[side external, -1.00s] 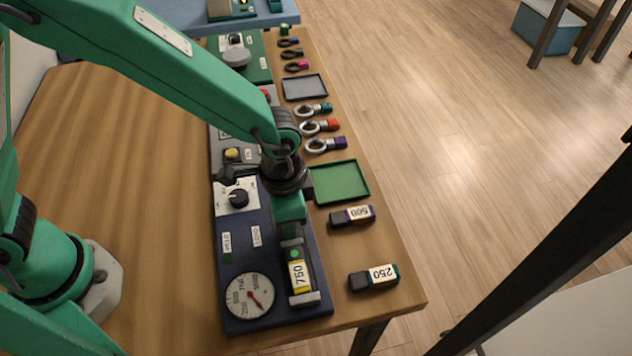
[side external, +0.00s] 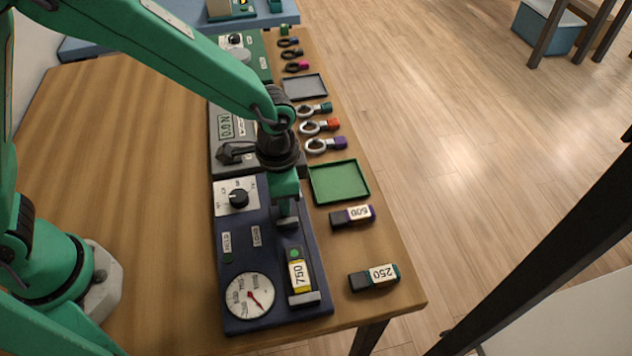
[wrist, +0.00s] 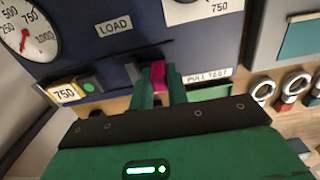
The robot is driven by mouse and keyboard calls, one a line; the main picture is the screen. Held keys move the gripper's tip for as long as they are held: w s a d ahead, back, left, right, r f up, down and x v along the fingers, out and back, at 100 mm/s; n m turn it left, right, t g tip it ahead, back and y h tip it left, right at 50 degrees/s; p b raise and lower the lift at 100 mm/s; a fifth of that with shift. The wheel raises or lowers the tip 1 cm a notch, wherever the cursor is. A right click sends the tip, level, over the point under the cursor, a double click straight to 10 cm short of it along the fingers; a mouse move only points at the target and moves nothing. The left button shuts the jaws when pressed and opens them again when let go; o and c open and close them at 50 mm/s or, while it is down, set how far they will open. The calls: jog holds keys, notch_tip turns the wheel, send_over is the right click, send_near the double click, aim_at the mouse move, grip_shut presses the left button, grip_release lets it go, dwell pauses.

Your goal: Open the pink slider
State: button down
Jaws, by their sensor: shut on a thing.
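The pink slider (wrist: 159,74) shows in the wrist view, between the two green fingers of my gripper (wrist: 160,84). The fingers are shut on it. A small grey block stands just left of it on the dark blue panel (wrist: 95,45). In the side view my gripper (side external: 287,207) is low over the right part of the dark blue panel (side external: 250,318), and the pink slider is hidden there.
A block labelled 750 (side external: 299,275) sits on the panel near a green button (side external: 294,253) and a round dial (side external: 249,295). Blocks labelled 500 (side external: 352,216) and 250 (side external: 374,277) and a green tray (side external: 339,182) lie to the right.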

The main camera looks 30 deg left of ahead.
jog(key=shift+w+a, duration=0.15)
jog(key=shift+w, duration=0.05)
jog(key=c, duration=1.6)
grip_release()
jog(key=shift+c, duration=0.2)
jog(key=shift+r, duration=0.1)
jog(key=shift+r, duration=3.85)
